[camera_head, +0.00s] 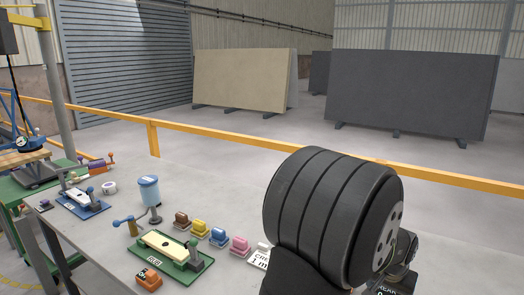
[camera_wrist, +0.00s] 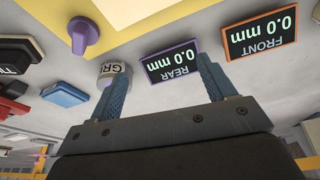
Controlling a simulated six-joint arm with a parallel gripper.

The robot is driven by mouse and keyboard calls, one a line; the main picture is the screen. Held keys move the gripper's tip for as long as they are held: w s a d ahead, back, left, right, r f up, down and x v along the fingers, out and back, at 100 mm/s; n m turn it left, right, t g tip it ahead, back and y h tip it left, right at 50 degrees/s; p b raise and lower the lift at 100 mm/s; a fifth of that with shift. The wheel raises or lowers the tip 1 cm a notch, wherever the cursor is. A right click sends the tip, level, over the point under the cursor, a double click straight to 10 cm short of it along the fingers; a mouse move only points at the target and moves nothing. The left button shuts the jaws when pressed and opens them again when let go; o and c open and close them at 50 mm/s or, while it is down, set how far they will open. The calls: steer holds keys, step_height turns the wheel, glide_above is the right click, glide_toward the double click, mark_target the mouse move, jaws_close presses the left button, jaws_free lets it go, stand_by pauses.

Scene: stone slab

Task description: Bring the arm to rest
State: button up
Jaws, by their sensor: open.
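My gripper (camera_wrist: 162,80) shows in the wrist view with its two blue fingers wide apart and nothing between them. The fingers point toward the REAR display (camera_wrist: 172,60), a purple-framed screen reading 0.0 mm. A round grey-white piece with letters (camera_wrist: 114,70) shows beside the left fingertip; contact cannot be told. In the head view a large black ribbed part, which looks like my own arm, fills the lower right and hides part of the bench. My fingers are not visible in that view.
The wrist view also has an orange-framed FRONT display (camera_wrist: 261,33), a purple knob (camera_wrist: 83,34) and a blue block (camera_wrist: 65,94). The grey bench (camera_head: 125,208) carries a green fixture (camera_head: 190,268), a blue-topped dispenser (camera_head: 149,191) and several coloured blocks (camera_head: 219,236). An orange rail (camera_head: 220,138) runs behind.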

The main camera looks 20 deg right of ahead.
steer(key=w+a+f+n, duration=0.1)
steer(key=w+a+n, duration=0.2)
steer(key=w+a, duration=0.6)
steer(key=w, duration=0.2)
steer(key=shift+w+a+f+t+y, duration=0.15)
steer(key=shift+w+a+t+y, duration=0.15)
steer(key=shift+a, duration=0.1)
steer(key=s+d+r+m, duration=0.1)
steer(key=s+d+m, duration=0.1)
steer(key=s+d, duration=0.4)
steer(key=s+d+m+g, duration=0.1)
steer(key=s+d+m, duration=0.1)
steer(key=s+d, duration=0.4)
steer(key=shift+s+d+r, duration=0.35)
steer(key=shift+s+r, duration=0.05)
steer(key=shift+s, duration=2.15)
